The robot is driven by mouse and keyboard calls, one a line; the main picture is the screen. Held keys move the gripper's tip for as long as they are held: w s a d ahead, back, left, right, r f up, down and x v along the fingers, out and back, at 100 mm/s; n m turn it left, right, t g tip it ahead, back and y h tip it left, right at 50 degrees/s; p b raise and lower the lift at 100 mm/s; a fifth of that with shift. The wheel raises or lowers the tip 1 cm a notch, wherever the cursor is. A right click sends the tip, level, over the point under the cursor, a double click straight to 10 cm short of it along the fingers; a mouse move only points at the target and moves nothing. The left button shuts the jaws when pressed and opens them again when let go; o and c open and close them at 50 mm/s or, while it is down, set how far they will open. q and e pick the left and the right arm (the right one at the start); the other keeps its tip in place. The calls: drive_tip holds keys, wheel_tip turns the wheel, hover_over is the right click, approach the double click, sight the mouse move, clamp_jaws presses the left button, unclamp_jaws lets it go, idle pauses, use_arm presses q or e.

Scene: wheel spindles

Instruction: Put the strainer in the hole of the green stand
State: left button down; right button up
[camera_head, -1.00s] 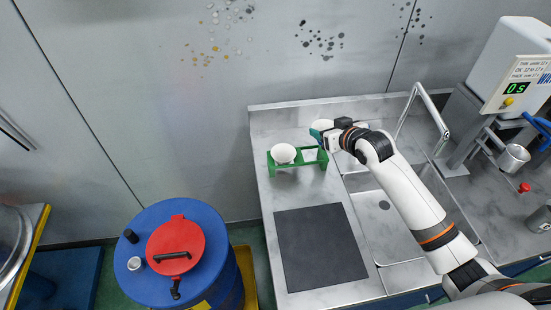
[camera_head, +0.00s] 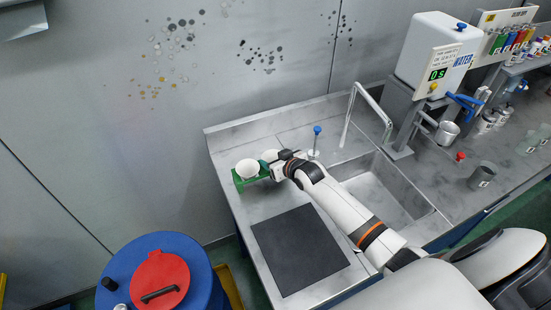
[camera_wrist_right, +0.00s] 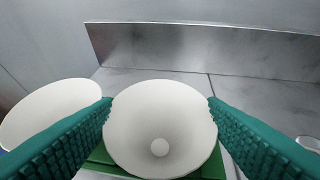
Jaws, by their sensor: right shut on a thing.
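The strainer (camera_wrist_right: 160,115) is a white round bowl with a small pale round spot low inside. My right gripper (camera_head: 272,160) is shut on it, with one teal finger at each side of the rim in the right wrist view. The green stand (camera_wrist_right: 212,168) shows directly beneath it; whether the strainer touches or sits in the hole cannot be told. In the head view the strainer (camera_head: 271,154) is at the right end of the green stand (camera_head: 240,184), partly hidden by the gripper. My left gripper is not in view.
A second white bowl (camera_head: 247,167) sits in the stand's left place. A dark mat (camera_head: 300,250) lies in front. The sink (camera_head: 385,193), a tap (camera_head: 370,103) and a blue-topped bottle (camera_head: 317,140) are to the right. A metal wall stands behind.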

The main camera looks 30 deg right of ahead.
drive_tip(key=shift+d+f, duration=0.1)
drive_tip(key=shift+f, duration=0.1)
drive_tip(key=shift+s+f+b, duration=0.1)
drive_tip(key=shift+f+b, duration=0.3)
drive_tip(key=shift+f, duration=0.2)
drive_tip(key=o, duration=0.7)
drive_tip(key=shift+o, duration=0.2)
drive_tip(key=shift+s+f, duration=0.1)
drive_tip(key=shift+f, duration=0.05)
drive_tip(key=shift+r, duration=0.2)
drive_tip(key=shift+r+p, duration=0.55)
drive_tip(key=b+v, duration=0.1)
drive_tip(key=v, duration=1)
drive_tip(key=shift+s+r+b, duration=0.25)
drive_tip(key=shift+s+b, duration=0.05)
